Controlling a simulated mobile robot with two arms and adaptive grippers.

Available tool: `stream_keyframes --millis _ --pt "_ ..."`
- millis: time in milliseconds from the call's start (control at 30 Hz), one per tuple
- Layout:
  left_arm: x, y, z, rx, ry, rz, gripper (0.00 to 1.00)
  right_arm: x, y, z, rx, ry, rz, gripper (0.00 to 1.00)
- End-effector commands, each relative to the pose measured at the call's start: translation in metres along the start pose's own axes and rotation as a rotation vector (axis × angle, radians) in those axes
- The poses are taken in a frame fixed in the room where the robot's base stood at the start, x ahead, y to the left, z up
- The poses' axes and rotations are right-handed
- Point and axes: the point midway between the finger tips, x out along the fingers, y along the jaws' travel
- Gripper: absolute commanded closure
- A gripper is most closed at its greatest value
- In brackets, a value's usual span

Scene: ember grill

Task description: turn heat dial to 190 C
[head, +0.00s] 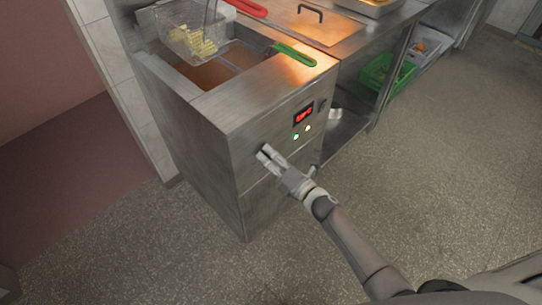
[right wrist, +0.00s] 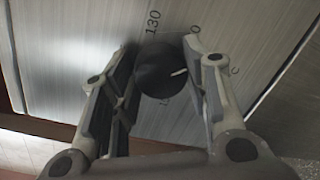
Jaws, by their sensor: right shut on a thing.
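The heat dial is a round black knob (right wrist: 160,72) with a white pointer line, on the steel front of the fryer (head: 230,120). In the right wrist view the pointer is toward the right, slightly up. A "130" mark shows above left of the knob; the other marks are partly hidden by my fingers. My right gripper (head: 264,154) is at the left part of the front panel. Its fingers (right wrist: 163,75) are shut around the knob, one on each side. In the head view the gripper hides most of the knob. My left gripper is not in view.
A basket of fries (head: 190,40) hangs over the fryer vat. A green crate (head: 385,72) stands on a low shelf.

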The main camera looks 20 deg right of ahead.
Motion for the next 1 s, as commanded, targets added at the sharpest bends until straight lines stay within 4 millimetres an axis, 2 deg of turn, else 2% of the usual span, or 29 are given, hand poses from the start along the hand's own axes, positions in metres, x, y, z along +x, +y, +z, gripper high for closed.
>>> stream_keyframes --millis 1000 --pt "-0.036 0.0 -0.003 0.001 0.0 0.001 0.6 0.0 -0.002 0.002 0.96 0.066 -0.061 0.81"
